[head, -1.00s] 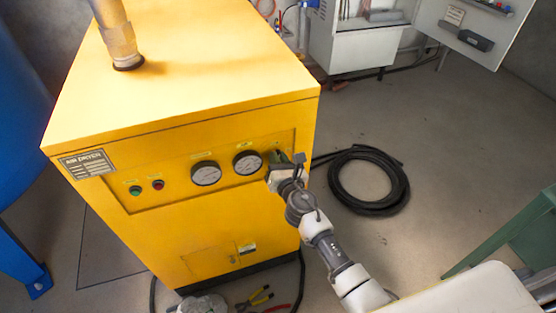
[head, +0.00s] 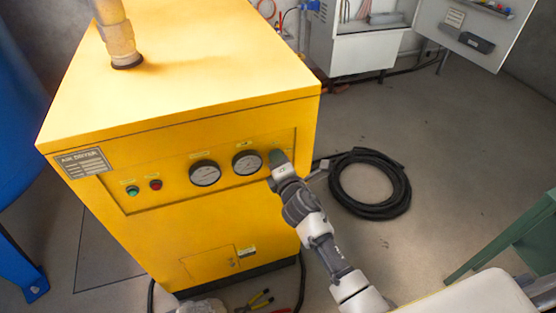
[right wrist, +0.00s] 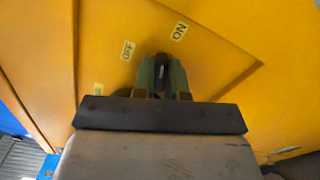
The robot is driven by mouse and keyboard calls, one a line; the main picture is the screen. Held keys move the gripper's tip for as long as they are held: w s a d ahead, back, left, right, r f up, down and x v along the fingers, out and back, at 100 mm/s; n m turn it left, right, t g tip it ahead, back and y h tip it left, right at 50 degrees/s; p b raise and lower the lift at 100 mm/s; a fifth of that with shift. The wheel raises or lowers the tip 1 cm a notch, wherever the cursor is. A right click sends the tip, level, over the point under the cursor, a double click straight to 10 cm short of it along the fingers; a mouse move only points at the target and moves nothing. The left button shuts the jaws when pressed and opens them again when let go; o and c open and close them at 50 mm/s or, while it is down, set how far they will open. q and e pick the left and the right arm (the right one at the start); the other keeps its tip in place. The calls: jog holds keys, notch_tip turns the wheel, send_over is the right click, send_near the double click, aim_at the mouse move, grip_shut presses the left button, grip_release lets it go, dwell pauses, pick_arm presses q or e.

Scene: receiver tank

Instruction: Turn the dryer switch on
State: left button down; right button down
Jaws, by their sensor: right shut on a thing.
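The yellow air dryer (head: 215,235) has a front panel with two gauges (head: 205,173), a green button (head: 132,190) and a red button (head: 155,184). My right gripper (head: 277,158) is at the right end of this panel and covers the dryer switch in the head view. In the right wrist view, its greenish fingers (right wrist: 163,78) are shut on the dark switch knob (right wrist: 162,68). An ON label (right wrist: 180,31) and an OFF label (right wrist: 127,50) show just beyond the fingers. The switch's exact setting is hard to tell. My left gripper is not in view.
A coiled black hose (head: 368,184) lies on the floor right of the dryer. Pliers (head: 258,300) lie at its front foot. A blue tank (head: 20,120) stands at left, a green frame (head: 515,235) at right. An open cabinet (head: 355,45) is behind.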

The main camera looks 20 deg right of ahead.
jog(key=shift+m, duration=2)
jog(key=c, duration=1.2)
grip_release()
jog(key=shift+o, duration=0.2)
jog(key=s, duration=1.1)
jog(key=shift+d, duration=0.2)
